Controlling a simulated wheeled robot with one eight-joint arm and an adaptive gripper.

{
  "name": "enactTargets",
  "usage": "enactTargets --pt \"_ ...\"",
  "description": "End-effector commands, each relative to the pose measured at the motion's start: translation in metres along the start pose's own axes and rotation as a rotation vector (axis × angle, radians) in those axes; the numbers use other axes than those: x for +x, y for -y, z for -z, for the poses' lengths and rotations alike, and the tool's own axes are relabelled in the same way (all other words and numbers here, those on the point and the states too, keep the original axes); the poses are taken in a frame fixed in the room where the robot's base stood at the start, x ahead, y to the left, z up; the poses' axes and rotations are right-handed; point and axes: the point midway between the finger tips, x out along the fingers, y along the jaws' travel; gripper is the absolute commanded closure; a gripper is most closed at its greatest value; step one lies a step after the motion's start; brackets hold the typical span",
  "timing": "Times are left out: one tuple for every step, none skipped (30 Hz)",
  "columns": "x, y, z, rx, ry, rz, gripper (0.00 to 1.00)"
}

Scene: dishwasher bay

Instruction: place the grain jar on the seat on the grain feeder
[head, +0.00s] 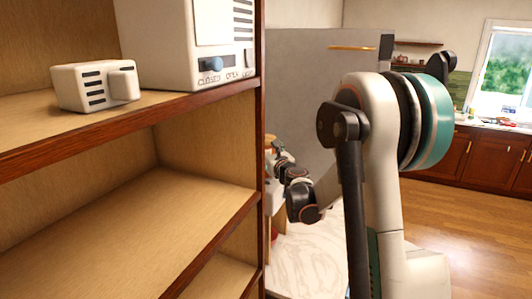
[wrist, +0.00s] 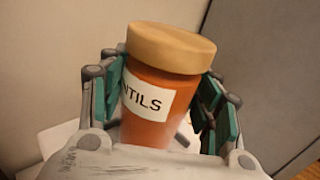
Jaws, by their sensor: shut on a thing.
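An orange jar (wrist: 155,95) with a tan lid and a white label reading "NTILS", partly cut off, fills the middle of the wrist view. My gripper (wrist: 162,105) is shut on it, with teal finger pads on both sides of its body. The jar leans slightly in the wrist view. In the head view my arm reaches down behind the shelf's right edge, and the jar cannot be made out there. I cannot make out a grain feeder or its seat for certain in either view.
A wooden shelf unit (head: 130,215) stands close on the left. It holds a white box (head: 180,45) with a blue switch marked CLOSED and OPEN, and a smaller white slotted block (head: 95,87). A grey panel (head: 310,95) stands behind my arm. Wooden floor is clear at right.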

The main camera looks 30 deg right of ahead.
Motion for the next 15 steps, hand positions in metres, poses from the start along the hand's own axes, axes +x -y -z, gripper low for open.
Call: enactTargets --pt "-0.0001 0.0000 0.0029 0.000 0.000 0.000 0.85" --pt "-0.0001 0.0000 0.0033 0.000 0.000 0.000 0.85" --pt "-0.0002 0.0000 0.0032 0.000 0.000 0.000 0.85" --pt "-0.0002 0.0000 0.0030 0.000 0.000 0.000 0.85" --pt "-0.0002 0.0000 0.0029 0.000 0.000 0.000 0.85" --pt "-0.0002 -0.0001 0.0029 0.000 0.000 0.000 0.85" --pt "-0.0002 -0.0001 0.0028 0.000 0.000 0.000 0.85" --pt "-0.0001 -0.0001 0.0029 0.000 0.000 0.000 0.85" --pt "-0.0001 0.0000 0.0037 0.000 0.000 0.000 0.85" --pt "-0.0001 0.0000 0.0046 0.000 0.000 0.000 0.85" --pt "-0.0001 0.0000 0.0056 0.000 0.000 0.000 0.85" --pt "-0.0001 0.0000 0.0060 0.000 0.000 0.000 0.37" --pt "-0.0001 0.0000 0.0055 0.000 0.000 0.000 0.31" --pt "-0.0001 0.0000 0.0054 0.000 0.000 0.000 0.24" --pt "-0.0001 0.0000 0.0053 0.000 0.000 0.000 0.22"
